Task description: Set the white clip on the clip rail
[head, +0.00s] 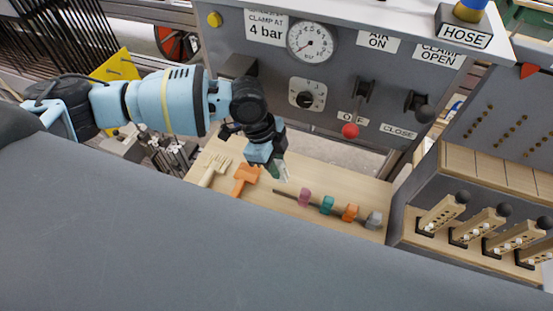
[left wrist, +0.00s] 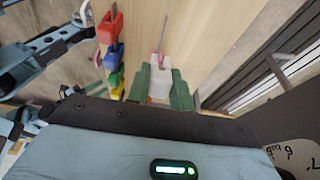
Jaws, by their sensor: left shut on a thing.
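My left gripper (head: 272,166) points down over the wooden board in the head view. It is shut on the white clip (left wrist: 160,66), which sits between its green fingers in the left wrist view. Only a small pale part of the clip (head: 282,173) shows in the head view. The clip rail (head: 285,192) is a thin dark bar on the board, with purple, teal, orange and grey clips towards its right. The clip is near the rail's bare left end. I cannot tell whether it touches the rail. My right gripper is not in view.
A pale comb-like tool (head: 213,168) and an orange one (head: 244,179) lie left of the gripper. A grey panel with a gauge (head: 311,41) and levers stands behind. Red (left wrist: 107,27), blue and yellow pieces stand in a row left of the clip in the wrist view.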

